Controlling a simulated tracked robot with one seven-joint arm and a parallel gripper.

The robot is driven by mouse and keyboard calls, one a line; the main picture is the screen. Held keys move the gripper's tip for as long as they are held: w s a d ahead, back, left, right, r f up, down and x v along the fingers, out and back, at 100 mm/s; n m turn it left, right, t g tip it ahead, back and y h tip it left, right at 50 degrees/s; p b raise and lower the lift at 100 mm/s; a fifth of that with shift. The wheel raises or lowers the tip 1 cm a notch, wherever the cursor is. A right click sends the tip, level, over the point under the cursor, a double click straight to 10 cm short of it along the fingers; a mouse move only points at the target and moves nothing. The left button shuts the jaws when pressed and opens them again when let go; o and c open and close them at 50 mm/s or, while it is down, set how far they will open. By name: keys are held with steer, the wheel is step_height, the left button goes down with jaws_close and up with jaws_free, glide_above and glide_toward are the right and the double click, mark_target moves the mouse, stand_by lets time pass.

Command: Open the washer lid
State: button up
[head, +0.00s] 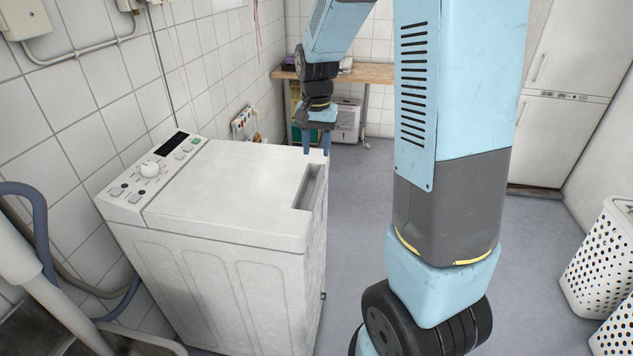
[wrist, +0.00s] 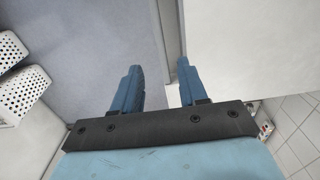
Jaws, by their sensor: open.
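The white top-loading washer (head: 215,265) stands against the tiled wall at the left of the head view. Its lid (head: 240,190) lies flat and closed, with a recessed notch (head: 309,187) at its right edge. My gripper (head: 316,150) points down at the washer's far right corner, with its fingers apart. In the wrist view my gripper (wrist: 160,80) is open and nothing is between its blue fingers. The washer's white top (wrist: 245,45) fills the right of that view, and its edge lies near the right finger. I cannot tell whether that finger touches it.
A control panel (head: 152,174) is on the washer's left side. White perforated baskets (head: 603,260) stand at the right. The grey floor (head: 350,220) beside the washer is clear.

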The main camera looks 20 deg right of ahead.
mark_target(317, 185)
step_height(317, 185, down, 12)
steer(key=shift+r, duration=0.2)
steer(key=shift+c, duration=0.3)
jaws_close()
stand_by(0.3)
